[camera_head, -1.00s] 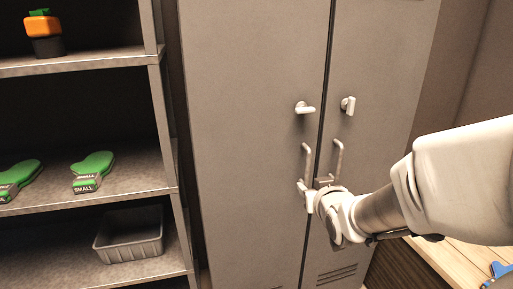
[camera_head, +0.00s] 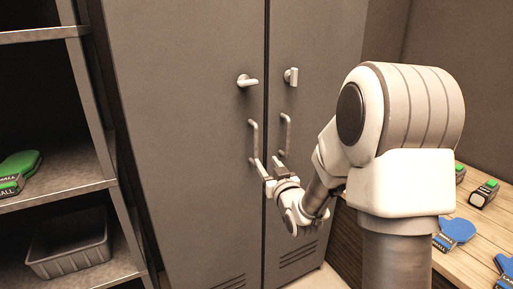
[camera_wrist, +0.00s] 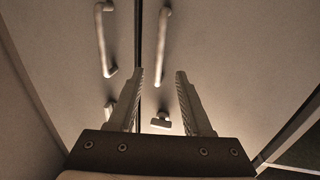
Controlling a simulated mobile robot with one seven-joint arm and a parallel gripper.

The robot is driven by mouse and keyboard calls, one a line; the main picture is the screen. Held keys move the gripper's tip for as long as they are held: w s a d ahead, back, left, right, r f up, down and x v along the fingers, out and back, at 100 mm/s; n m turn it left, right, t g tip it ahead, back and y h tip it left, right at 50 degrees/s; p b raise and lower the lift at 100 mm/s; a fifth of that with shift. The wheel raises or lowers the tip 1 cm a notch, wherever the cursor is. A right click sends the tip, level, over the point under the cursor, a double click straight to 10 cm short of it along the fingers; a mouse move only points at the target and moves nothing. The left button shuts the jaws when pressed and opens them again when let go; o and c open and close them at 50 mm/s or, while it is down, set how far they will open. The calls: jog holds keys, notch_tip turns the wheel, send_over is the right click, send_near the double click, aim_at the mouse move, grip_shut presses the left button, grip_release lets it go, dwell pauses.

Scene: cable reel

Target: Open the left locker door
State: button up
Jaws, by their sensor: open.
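The left locker door (camera_head: 185,150) looks shut, flush with the right locker door (camera_head: 318,110). The left door has a horizontal lever latch (camera_head: 247,81) above a vertical bar handle (camera_head: 253,137). My gripper (camera_head: 264,168) is open and empty near the lower end of that handle. The wrist view appears upside down. There the left door's handle (camera_wrist: 162,42) shows between and beyond the fingertips of my gripper (camera_wrist: 162,74), and its latch (camera_wrist: 160,123) shows between the fingers. I cannot tell whether the fingers touch the handle.
The right door has its own handle (camera_head: 286,134) and an upright latch (camera_head: 291,76) close by. A metal shelf (camera_head: 80,185) with a grey bin (camera_head: 70,252) stands left of the locker. A wooden bench (camera_head: 478,222) with blue items is at right. My arm covers part of the right side.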

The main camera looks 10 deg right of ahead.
aim_at(257, 147)
jog(key=w, duration=0.3)
jog(key=w+a, duration=0.1)
jog(key=w, duration=0.7)
jog(key=shift+w+a, duration=0.15)
jog(key=shift+a, duration=0.05)
grip_shut()
dwell(1.0)
